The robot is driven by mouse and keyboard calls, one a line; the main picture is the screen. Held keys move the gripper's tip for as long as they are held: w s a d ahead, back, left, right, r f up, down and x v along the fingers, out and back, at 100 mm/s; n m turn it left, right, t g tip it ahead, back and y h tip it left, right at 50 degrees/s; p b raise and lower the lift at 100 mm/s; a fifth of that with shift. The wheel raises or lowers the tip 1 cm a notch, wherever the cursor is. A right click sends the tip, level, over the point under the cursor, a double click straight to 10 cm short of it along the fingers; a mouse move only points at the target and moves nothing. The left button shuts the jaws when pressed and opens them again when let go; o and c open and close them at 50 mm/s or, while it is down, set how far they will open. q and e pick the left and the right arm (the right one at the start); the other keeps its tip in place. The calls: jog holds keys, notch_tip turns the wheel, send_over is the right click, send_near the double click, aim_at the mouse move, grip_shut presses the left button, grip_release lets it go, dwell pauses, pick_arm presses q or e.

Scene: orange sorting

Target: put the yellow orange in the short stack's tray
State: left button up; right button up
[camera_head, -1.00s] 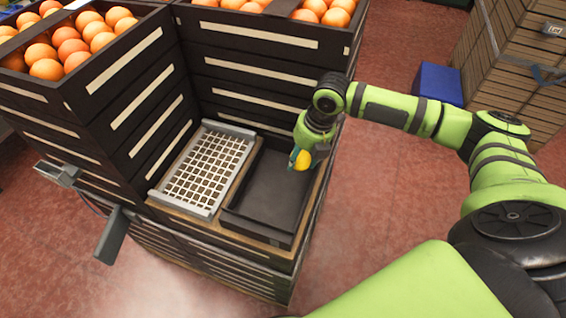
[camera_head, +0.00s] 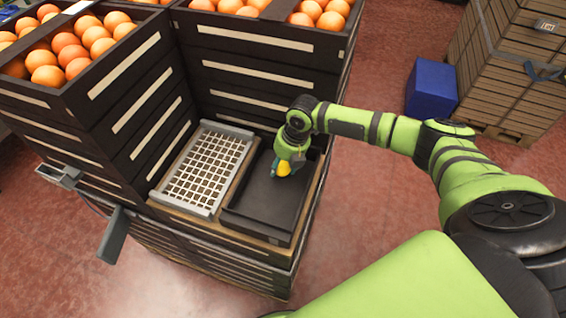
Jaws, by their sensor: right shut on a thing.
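The yellow orange (camera_head: 283,169) is held by my right gripper (camera_head: 284,171), which is shut on it. The gripper and the orange show over the dark tray (camera_head: 263,205) on the short stack (camera_head: 215,245), toward the tray's far end. I cannot tell whether the orange touches the tray floor. The gripper hides part of the orange. The rest of the tray is empty. My left gripper is not in view.
A white grid rack (camera_head: 205,170) lies just left of the tray. Tall dark crates full of oranges (camera_head: 95,45) stand behind and to the left. A blue box (camera_head: 431,90) and wooden crates (camera_head: 510,70) stand at the right.

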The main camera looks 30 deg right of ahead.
jog(key=o, duration=1.2)
jog(key=shift+f, duration=0.1)
jog(key=shift+r, duration=0.2)
jog(key=shift+d+r, duration=0.1)
jog(key=shift+r, duration=0.2)
jog(key=b+v, duration=0.2)
jog(key=v, duration=0.9)
jog(key=shift+b, duration=0.3)
jog(key=shift+s+r, duration=0.1)
jog(key=shift+r, duration=0.05)
